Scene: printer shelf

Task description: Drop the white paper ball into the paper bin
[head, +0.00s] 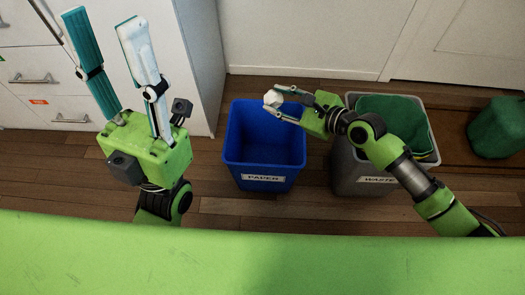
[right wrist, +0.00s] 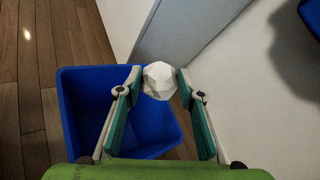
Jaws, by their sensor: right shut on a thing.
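The white paper ball (head: 272,98) is held between the fingertips of my right gripper (head: 282,104). In the right wrist view the ball (right wrist: 159,80) sits between the two teal-padded fingers of the right gripper (right wrist: 158,84). The blue paper bin (head: 263,186), labelled PAPER, stands on the floor. The ball and right fingertips are over the bin's upper right part in the head view. The blue bin also shows in the right wrist view (right wrist: 82,95), below the gripper. My left gripper (head: 105,30) is raised at the left, its fingers spread and empty.
A grey waste bin (head: 351,180) with a green liner stands right of the blue bin, under my right arm. A green object (head: 495,128) sits on the floor at the far right. A white drawer cabinet (head: 190,60) stands at the left.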

